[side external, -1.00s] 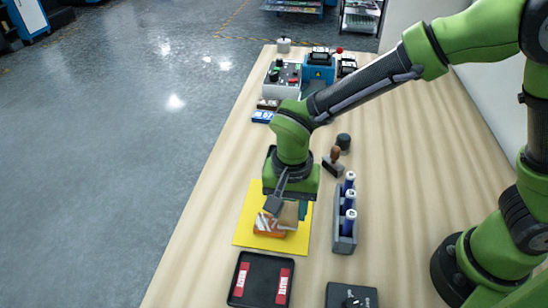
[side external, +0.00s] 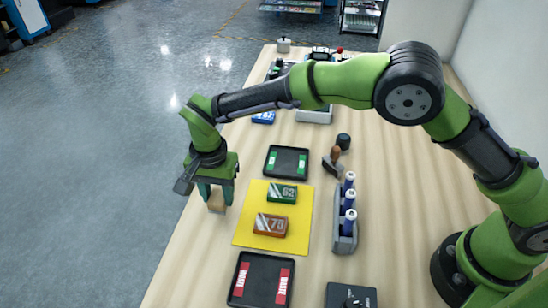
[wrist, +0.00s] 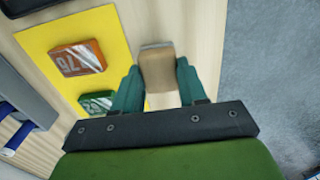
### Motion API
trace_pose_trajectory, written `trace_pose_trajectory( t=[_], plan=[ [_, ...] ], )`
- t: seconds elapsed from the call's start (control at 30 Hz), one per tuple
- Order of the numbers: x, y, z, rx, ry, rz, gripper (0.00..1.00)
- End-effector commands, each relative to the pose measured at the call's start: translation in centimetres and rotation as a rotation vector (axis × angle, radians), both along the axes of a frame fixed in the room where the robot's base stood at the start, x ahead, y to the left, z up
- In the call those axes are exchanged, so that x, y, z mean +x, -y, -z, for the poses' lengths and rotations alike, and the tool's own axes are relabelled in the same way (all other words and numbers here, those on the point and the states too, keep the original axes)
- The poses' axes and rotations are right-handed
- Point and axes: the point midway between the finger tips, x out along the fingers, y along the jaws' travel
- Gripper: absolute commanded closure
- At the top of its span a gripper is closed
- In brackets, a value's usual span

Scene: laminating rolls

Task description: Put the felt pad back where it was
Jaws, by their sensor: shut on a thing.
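My gripper (side external: 215,197) is shut on the felt pad (wrist: 158,68), a tan block that shows between the two green fingers in the wrist view. In the side view the pad (side external: 216,204) is partly hidden by the fingers. It is left of the yellow mat (side external: 244,232), close to the table's left edge. I cannot tell whether its underside touches the table. An orange box marked 76 or 70 (side external: 270,225) and a green box marked 62 (side external: 282,193) lie on the mat, apart from my gripper.
A black tray with red labels (side external: 261,302) lies in front of the mat, and one with green labels (side external: 287,162) behind it. Bare table surrounds the pad.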

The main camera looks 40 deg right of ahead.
Motion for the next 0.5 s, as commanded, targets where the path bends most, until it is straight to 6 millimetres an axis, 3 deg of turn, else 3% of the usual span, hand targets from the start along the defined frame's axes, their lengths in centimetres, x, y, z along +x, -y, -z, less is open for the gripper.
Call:
trace_pose_trajectory(
  t=[0.17, 0.5],
  plan=[
    [-0.2, 0.1, 3.0, -0.004, -0.006, 0.001, 0.97],
    [-0.1, 0.1, 3.3, -0.003, -0.004, 0.001, 0.97]
  ],
)
